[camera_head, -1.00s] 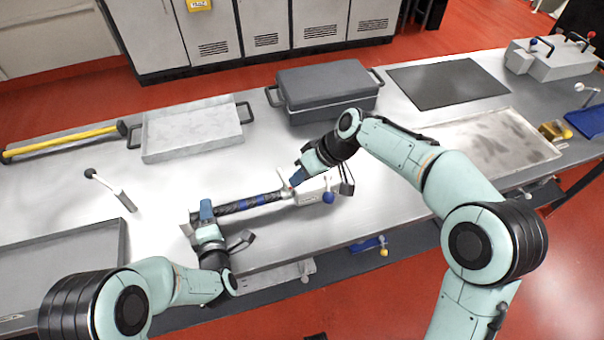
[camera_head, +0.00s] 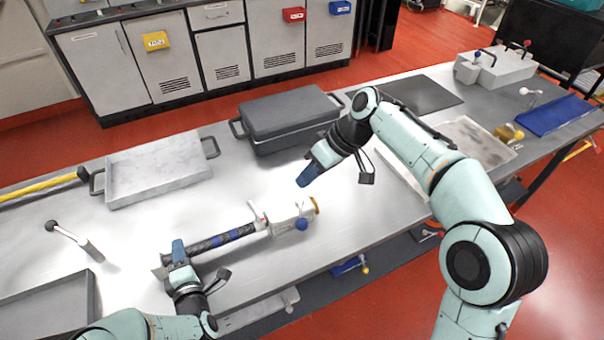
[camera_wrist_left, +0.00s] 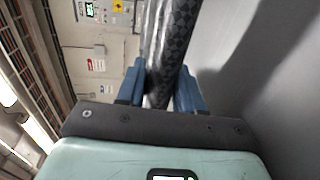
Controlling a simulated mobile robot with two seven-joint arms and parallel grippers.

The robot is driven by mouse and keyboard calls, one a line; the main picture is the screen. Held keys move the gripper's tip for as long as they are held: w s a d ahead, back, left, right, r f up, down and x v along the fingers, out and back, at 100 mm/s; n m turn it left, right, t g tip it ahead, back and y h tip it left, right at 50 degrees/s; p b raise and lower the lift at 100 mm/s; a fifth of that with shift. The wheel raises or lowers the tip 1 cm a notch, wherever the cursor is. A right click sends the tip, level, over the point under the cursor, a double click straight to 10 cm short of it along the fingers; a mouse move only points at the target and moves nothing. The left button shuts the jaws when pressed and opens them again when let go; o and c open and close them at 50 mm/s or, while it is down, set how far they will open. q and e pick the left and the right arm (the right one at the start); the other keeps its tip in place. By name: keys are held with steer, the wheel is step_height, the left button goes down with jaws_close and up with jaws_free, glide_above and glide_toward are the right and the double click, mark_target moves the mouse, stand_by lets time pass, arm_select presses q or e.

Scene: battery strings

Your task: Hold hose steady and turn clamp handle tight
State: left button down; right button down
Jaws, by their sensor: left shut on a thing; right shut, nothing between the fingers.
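The clamp has a small white handle (camera_head: 254,209) with some red at the hose end, a blue knob (camera_head: 302,224) and a yellow end piece. My left gripper (camera_head: 179,252) is shut around the hose near its left end; in the left wrist view the hose (camera_wrist_left: 164,50) passes between the blue fingers. My right gripper (camera_head: 304,181) is shut and empty, apart from the clamp and above and behind it in the picture.
A dark lidded case (camera_head: 290,120) and a pale tray (camera_head: 155,170) stand behind. Bare bench surrounds the clamp.

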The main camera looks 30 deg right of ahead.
arm_select(q)
steer(key=shift+s+a+f, duration=0.1)
steer(key=shift+s+f, duration=0.1)
steer(key=shift+f, duration=0.35)
steer(key=c, duration=0.6)
jaws_free()
steer(key=shift+c, duration=0.2)
steer(key=shift+r, duration=0.1)
steer(key=shift+s, duration=0.1)
steer(key=s, duration=0.2)
steer(key=s+r, duration=0.1)
steer(key=s, duration=0.4)
steer(key=shift+s+r, duration=0.1)
steer(key=shift+r, duration=0.2)
steer(key=shift+s, duration=0.1)
